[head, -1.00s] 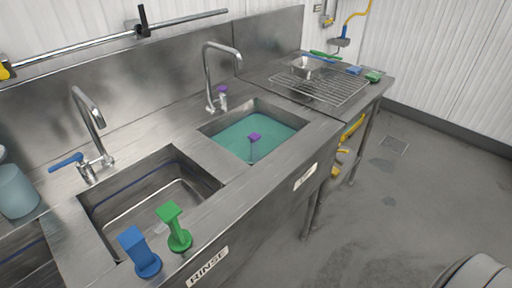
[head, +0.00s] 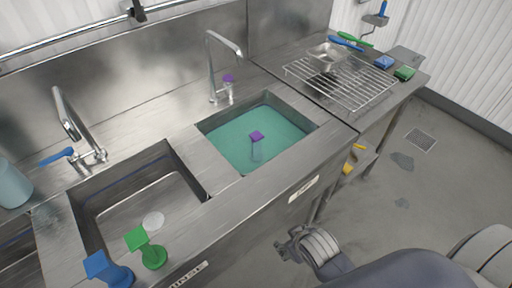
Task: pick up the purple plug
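The purple plug (head: 257,137) stands in the teal water of the right sink basin (head: 222,120). Its square purple top is above the water, and its stem shows dimly below. My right gripper (head: 287,243) is at the bottom of the head view, in front of the counter and well apart from the plug. I cannot tell whether its fingers are open or shut. My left gripper is not in view.
A blue plug (head: 108,270) and a green plug (head: 147,250) stand on the front rim of the left basin (head: 135,180). A faucet (head: 212,70) rises behind the right basin. A wire rack (head: 345,85) with a metal pan (head: 327,54) is at the right.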

